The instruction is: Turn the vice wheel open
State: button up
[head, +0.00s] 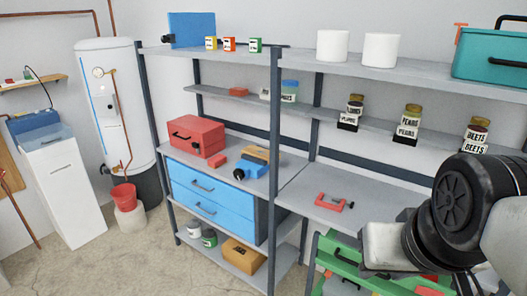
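A small blue tool with a black round part (247,173), which may be the vice and its wheel, sits on the worktop above the blue drawers at the middle left. It is too small to tell how far its jaws are open. My arm comes in from the lower right, with a dark round joint and pale links, well apart from the blue tool. My gripper's fingers do not show.
A red toolbox (196,136) stands left of the blue tool. A dark shelf post (276,150) rises just to its right. A red clamp (333,203) lies on the right worktop, above a green rack (340,243). Concrete floor (140,262) is clear at front left.

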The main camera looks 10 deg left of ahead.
aim_at(239, 173)
jog(key=u, duration=0.7)
jog(key=i+j, duration=0.2)
jog(key=i, duration=0.4)
jog(key=i+j, duration=0.25)
jog(key=i, duration=0.35)
jog(key=i+j+u, duration=0.1)
jog(key=i, duration=0.5)
jog(key=j, duration=0.1)
